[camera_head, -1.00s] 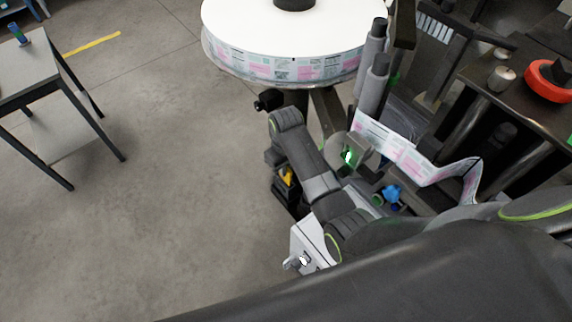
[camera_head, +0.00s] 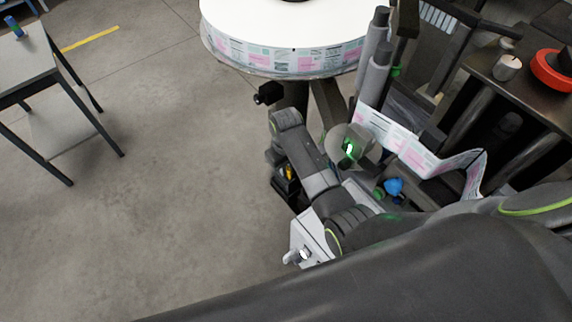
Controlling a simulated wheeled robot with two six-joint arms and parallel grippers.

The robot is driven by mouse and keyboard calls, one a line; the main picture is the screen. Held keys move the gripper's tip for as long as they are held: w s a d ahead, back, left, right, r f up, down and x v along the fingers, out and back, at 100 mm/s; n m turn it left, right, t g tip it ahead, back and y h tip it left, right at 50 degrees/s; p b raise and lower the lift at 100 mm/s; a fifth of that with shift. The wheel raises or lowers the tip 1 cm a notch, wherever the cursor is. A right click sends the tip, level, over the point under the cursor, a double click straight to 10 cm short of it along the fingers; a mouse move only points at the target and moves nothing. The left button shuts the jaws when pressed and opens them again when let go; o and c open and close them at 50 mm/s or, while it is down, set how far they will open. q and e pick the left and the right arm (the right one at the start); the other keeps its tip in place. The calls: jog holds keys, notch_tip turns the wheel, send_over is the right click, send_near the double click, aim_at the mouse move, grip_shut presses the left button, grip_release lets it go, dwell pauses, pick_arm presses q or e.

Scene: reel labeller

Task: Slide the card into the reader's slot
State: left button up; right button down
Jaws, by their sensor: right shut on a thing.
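My right arm comes in from the lower right and bends down at its wrist. My right gripper (camera_head: 286,182) is a small dark shape below that wrist, partly covered by my forearm. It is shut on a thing. A small yellow patch (camera_head: 290,172) shows at it, most likely the card; its outline is too small to tell. A pale grey box (camera_head: 312,232) with a metal knob lies just below the gripper, partly behind my arm. I cannot tell whether this is the reader, and no slot can be made out. My left gripper is not in view.
A large white label reel (camera_head: 285,28) stands at the top. Its label strip (camera_head: 415,152) runs past grey rollers (camera_head: 373,80) on the right. A green light (camera_head: 348,149) glows beside my forearm. A table (camera_head: 40,70) stands far left; the floor between is clear.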

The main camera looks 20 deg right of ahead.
jog(key=c, duration=1.4)
grip_release()
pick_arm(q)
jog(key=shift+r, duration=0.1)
pick_arm(e)
jog(key=shift+r, duration=0.15)
